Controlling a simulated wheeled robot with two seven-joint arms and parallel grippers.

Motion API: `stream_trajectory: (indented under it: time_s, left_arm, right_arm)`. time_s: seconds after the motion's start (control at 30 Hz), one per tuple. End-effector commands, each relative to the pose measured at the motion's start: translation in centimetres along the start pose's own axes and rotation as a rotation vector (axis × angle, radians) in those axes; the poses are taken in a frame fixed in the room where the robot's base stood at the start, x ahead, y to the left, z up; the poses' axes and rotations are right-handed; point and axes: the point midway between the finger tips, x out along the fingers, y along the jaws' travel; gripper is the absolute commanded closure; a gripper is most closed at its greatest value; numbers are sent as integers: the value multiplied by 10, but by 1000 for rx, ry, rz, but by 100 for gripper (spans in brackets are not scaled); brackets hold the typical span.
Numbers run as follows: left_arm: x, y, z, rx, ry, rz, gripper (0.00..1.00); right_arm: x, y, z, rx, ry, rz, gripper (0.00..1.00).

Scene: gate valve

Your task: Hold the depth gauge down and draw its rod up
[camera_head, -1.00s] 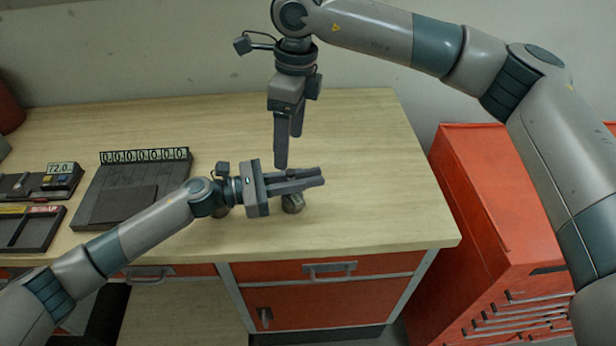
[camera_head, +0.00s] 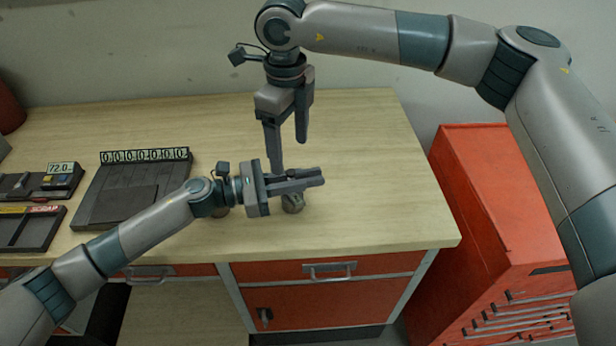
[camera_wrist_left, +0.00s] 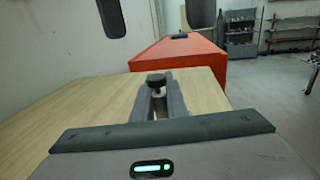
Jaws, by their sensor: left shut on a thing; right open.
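The depth gauge stands on the bench with its grey rounded lower part (camera_head: 293,204) showing under my left gripper (camera_head: 322,177). The left fingers lie level and are shut on the gauge. In the left wrist view its dark round knob (camera_wrist_left: 157,79) stands between and above the fingers, with a short pale piece of stem below it. The rest of the gauge is hidden by the fingers. My right gripper (camera_head: 290,156) points down, open and empty, above and just behind the left fingers. Its two fingers also hang at the top of the left wrist view (camera_wrist_left: 156,22).
A dark flat tray with a number strip (camera_head: 125,190) lies left of my left gripper. A small display unit (camera_head: 62,178) and another tray (camera_head: 28,230) are farther left. A red cabinet (camera_head: 490,200) stands right of the bench (camera_head: 380,190). The bench's right side is clear.

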Motion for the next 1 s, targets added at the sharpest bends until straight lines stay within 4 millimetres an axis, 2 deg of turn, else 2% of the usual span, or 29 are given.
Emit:
stream_trajectory:
  time_s: [0.6, 0.8, 1.0]
  left_arm:
    - [0, 0, 0, 0, 0, 0, 100]
    - [0, 0, 0, 0, 0, 0, 100]
    - [0, 0, 0, 0, 0, 0, 100]
  right_arm:
    - [67, 0, 0, 0, 1, 2, 30]
    - [78, 0, 0, 0, 0, 1, 30]
    - [80, 0, 0, 0, 0, 1, 30]
